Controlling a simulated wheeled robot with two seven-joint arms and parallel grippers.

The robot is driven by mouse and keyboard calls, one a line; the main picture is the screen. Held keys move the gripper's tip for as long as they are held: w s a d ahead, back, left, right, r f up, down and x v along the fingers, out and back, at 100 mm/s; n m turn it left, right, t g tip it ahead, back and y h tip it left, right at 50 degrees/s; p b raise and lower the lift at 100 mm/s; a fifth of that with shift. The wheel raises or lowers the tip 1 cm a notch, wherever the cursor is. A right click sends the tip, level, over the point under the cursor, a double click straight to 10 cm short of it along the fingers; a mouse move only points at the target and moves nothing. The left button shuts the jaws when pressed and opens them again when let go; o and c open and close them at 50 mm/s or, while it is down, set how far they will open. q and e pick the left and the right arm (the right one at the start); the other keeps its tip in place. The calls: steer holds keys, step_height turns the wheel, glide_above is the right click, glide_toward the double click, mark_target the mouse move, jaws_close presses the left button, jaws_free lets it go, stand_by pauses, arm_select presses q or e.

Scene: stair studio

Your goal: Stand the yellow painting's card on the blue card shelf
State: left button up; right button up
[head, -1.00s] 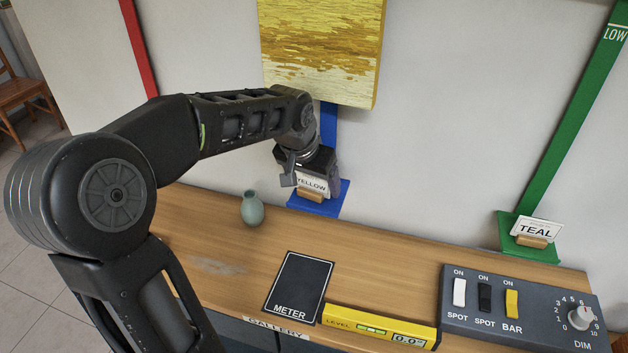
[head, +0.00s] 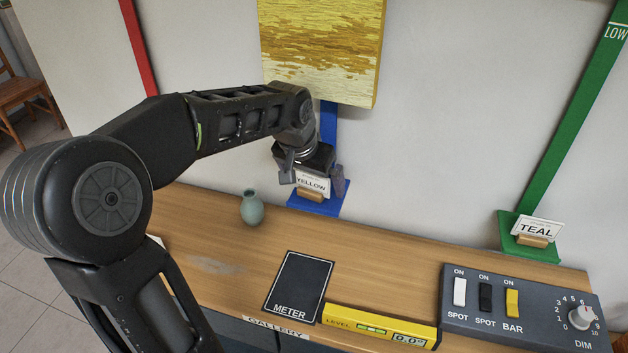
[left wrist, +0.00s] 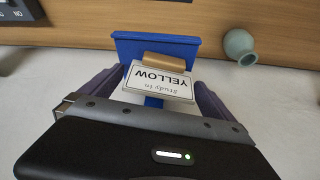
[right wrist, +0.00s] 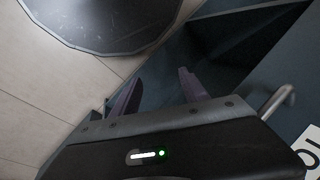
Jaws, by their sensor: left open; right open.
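The white card (head: 312,184) reading YELLOW stands in a small wooden holder (head: 312,196) on the blue card shelf (head: 328,207), below the yellow painting (head: 322,50). In the left wrist view the card (left wrist: 158,84) leans in the wooden holder (left wrist: 164,62) on the blue shelf (left wrist: 128,46). My left gripper (head: 315,178) is open around the card, with its fingers apart from the card's two side edges. My right gripper (right wrist: 157,92) is open and empty, low by a dark cabinet; it is not in the head view.
A green vase (head: 252,208) stands on the wooden counter (head: 215,240), left of the blue shelf. A TEAL card (head: 536,229) stands on the green shelf (head: 512,245). A black METER mat (head: 298,285), yellow level (head: 380,326) and switch panel (head: 525,305) lie in front.

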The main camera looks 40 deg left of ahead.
arm_select(q)
steer(key=v, duration=0.7)
steer(key=shift+s, duration=0.1)
stand_by(0.4)
